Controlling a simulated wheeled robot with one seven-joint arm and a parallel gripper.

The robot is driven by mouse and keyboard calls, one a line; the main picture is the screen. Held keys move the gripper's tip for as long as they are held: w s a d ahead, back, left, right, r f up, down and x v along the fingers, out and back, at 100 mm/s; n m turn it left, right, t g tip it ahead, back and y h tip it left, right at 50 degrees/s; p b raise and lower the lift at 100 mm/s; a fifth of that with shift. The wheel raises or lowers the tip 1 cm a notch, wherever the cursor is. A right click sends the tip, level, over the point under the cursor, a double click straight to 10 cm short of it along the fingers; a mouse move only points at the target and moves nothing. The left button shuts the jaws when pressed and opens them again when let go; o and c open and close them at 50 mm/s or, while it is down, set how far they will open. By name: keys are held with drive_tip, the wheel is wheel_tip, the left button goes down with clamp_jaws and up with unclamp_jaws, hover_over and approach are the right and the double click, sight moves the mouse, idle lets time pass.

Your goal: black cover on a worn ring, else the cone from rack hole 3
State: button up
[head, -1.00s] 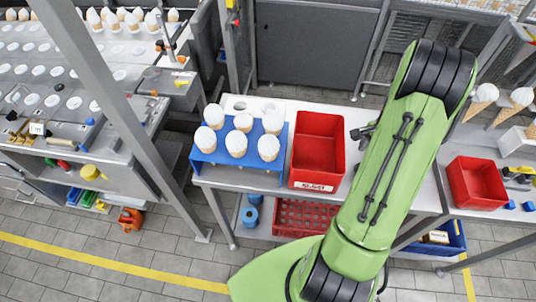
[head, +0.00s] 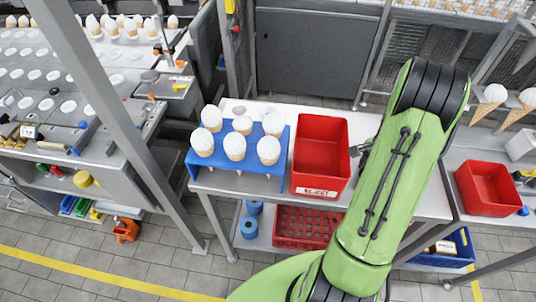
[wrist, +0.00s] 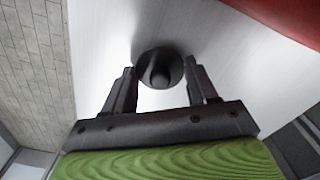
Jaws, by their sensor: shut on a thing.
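In the wrist view my gripper (wrist: 160,88) has its two fingers on either side of a round black cover (wrist: 158,67) with a darker knob at its middle, and is shut on it. Pale metal table surface lies beneath the cover. In the head view only a small dark part of my gripper (head: 357,150) shows left of my green arm; the cover is hidden there. The blue rack (head: 262,178) stands on the table with several white-topped cones (head: 235,147) upright in two rows. Hole numbers are not readable, and I cannot tell any ring's wear.
A red reject bin (head: 320,191) stands right of the rack, close to my arm. Another red bin (head: 488,188) is on the right table. Pale round fittings (head: 239,109) sit behind the rack. A grey post (head: 125,125) rises at the left.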

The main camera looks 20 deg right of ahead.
idle(0.4)
wheel_tip(320, 180, up, 8)
drive_tip(key=p, duration=0.6)
drive_tip(key=shift+r, duration=0.1)
idle(0.9)
